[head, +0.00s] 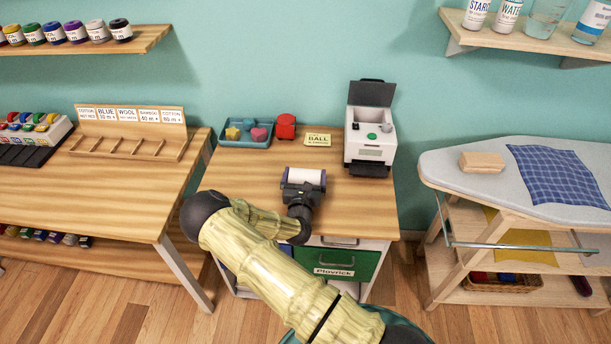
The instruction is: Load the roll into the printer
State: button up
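The white roll (308,176) is at the middle of the small wooden cabinet top, with dark ends. My gripper (304,187) is right at the roll, on its near side, and hides its lower part. I cannot tell whether the fingers are closed on it or whether it touches the tabletop. The white printer (361,151) stands at the back right of the same top. Its dark lid (372,92) is raised, and its upper bay is open with a green button beside it.
A blue tray (233,144) with small items, a red object (286,126) and a yellow note (317,140) lie along the back. A workbench (110,205) stands left and an ironing board (455,185) right. Bare tabletop lies between roll and printer.

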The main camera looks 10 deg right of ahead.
jog(key=shift+r, duration=0.1)
jog(key=shift+r, duration=0.15)
jog(key=shift+s+a, duration=0.1)
jog(key=shift+s, duration=0.1)
jog(key=b+v, duration=0.1)
jog(key=v, duration=1)
jog(key=shift+s+a+b, duration=0.1)
jog(key=shift+s+b, duration=0.2)
jog(key=shift+s, duration=0.05)
jog(key=shift+w, duration=0.1)
